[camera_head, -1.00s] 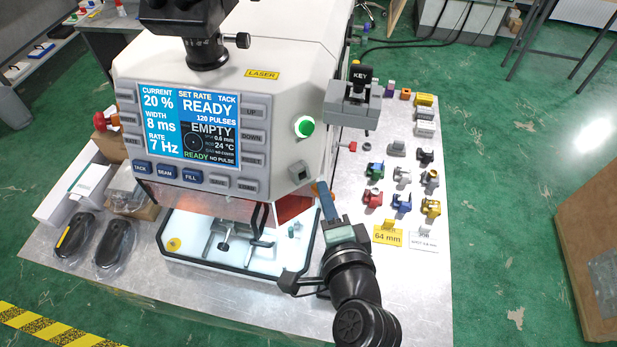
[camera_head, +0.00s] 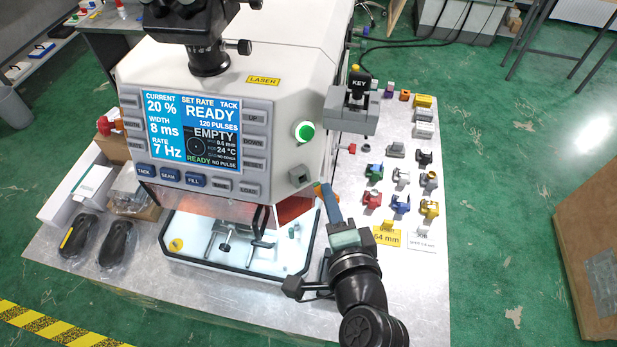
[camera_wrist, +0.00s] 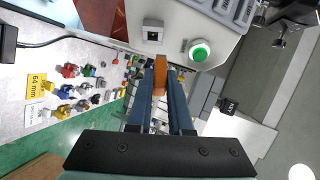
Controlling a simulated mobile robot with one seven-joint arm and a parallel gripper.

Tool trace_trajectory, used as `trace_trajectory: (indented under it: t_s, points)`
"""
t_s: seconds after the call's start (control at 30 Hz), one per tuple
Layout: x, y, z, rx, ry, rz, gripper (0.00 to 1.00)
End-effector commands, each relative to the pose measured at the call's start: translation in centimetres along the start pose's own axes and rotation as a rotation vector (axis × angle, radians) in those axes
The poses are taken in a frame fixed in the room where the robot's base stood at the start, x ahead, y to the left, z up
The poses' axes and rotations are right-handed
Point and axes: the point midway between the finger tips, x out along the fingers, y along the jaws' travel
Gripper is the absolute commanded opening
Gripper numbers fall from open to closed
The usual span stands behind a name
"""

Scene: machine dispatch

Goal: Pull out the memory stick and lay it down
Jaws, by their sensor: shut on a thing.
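The memory stick (camera_wrist: 160,78) is a small orange-brown block between my gripper's two blue fingers in the wrist view. My gripper (camera_head: 323,195) is shut on it, and a little orange shows at the fingertips in the head view. The dark square port (camera_head: 299,175) is on the slanted corner of the laser machine's front; it also shows in the wrist view (camera_wrist: 152,32). In the wrist view the stick's end appears apart from the port. The gripper is to the right of the port in the head view. The stick's far end is partly hidden by the fingers.
The laser machine (camera_head: 262,110) stands on a grey table (camera_head: 420,300). A key switch box (camera_head: 350,112) juts out at its right. Several coloured clamps, a yellow 64 mm card (camera_head: 385,240) and a white card (camera_head: 421,241) lie right. A green button (camera_head: 304,131) sits above the port.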

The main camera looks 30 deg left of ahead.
Motion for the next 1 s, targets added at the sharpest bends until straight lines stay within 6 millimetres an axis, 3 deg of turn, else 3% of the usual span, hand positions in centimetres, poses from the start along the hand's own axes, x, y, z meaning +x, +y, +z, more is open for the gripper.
trace_trajectory:
  t_s: [0.03,0.6,0.9,1.0]
  points:
    - [-0.3,-0.9,-0.1,0.0,0.0,-0.001,0.0]
    - [-1.6,-5.0,-0.7,0.0,0.001,0.0,0.0]
    - [-1.5,-4.9,-0.7,0.0,0.001,0.0,0.0]
    - [-1.4,-3.9,-0.7,0.005,0.012,0.004,0.0]
